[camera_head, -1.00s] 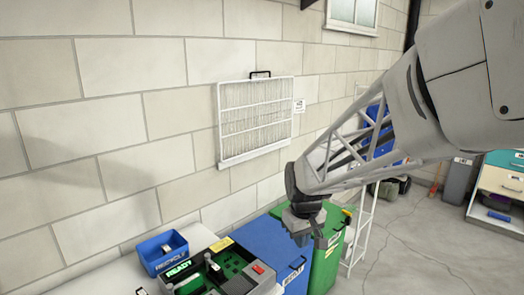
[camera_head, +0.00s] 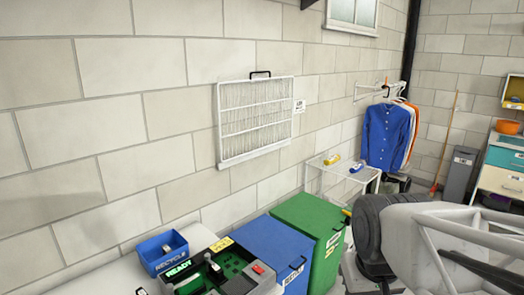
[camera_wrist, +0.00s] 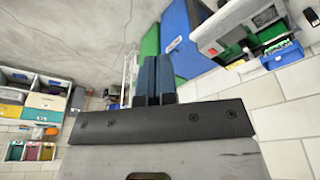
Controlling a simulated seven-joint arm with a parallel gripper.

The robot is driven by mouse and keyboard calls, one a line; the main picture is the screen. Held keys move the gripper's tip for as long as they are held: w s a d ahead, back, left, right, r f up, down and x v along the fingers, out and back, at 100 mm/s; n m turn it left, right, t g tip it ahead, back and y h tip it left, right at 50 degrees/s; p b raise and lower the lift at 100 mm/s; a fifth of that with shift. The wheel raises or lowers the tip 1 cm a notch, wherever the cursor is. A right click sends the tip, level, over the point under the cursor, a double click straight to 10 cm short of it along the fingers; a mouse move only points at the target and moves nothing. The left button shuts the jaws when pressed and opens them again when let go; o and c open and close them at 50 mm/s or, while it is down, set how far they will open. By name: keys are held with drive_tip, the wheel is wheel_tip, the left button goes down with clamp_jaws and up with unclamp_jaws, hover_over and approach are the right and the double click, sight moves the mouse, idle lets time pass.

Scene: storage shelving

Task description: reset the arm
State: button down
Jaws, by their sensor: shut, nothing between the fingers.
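My arm (camera_head: 460,245) reaches in from the lower right of the head view, and its gripper end is cut off or hidden there. In the wrist view my gripper (camera_wrist: 154,58) shows as two dark fingers side by side, shut with nothing between them. The fingers point toward the bins and the floor and appear clear of both.
A green bin (camera_head: 310,215) and a blue bin (camera_head: 265,245) stand along the wall, left of my arm. A blue recycle box (camera_head: 163,252) sits farther left. A white rack (camera_head: 343,178) and hanging blue shirt (camera_head: 386,137) are behind my arm. Floor shows at right.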

drive_tip(key=shift+s+d+f+m, duration=0.1)
drive_tip(key=shift+s+d+m, duration=0.05)
drive_tip(key=shift+s, duration=0.65)
drive_tip(key=shift+s+d+f+m, duration=0.1)
drive_tip(key=shift+s+d+m, duration=0.05)
drive_tip(key=shift+s, duration=0.65)
drive_tip(key=shift+w+r, duration=0.1)
drive_tip(key=shift+w, duration=0.05)
drive_tip(key=w+a+f+n+g, duration=0.1)
drive_tip(key=w+a+n, duration=0.3)
drive_tip(key=w+n, duration=0.5)
drive_tip(key=w+a+f+n, duration=0.1)
drive_tip(key=w+a+n, duration=0.3)
drive_tip(key=w, duration=0.9)
drive_tip(key=w+a+f+n, duration=0.5)
drive_tip(key=w+f+n, duration=0.1)
drive_tip(key=w, duration=0.3)
drive_tip(key=w+a+f+n+g, duration=0.1)
drive_tip(key=w+a+f+n, duration=0.5)
drive_tip(key=w+f+n, duration=0.1)
drive_tip(key=shift+w+f+n, duration=0.25)
drive_tip(key=shift+w+n, duration=0.35)
drive_tip(key=shift+w, duration=0.4)
drive_tip(key=shift+f, duration=0.1)
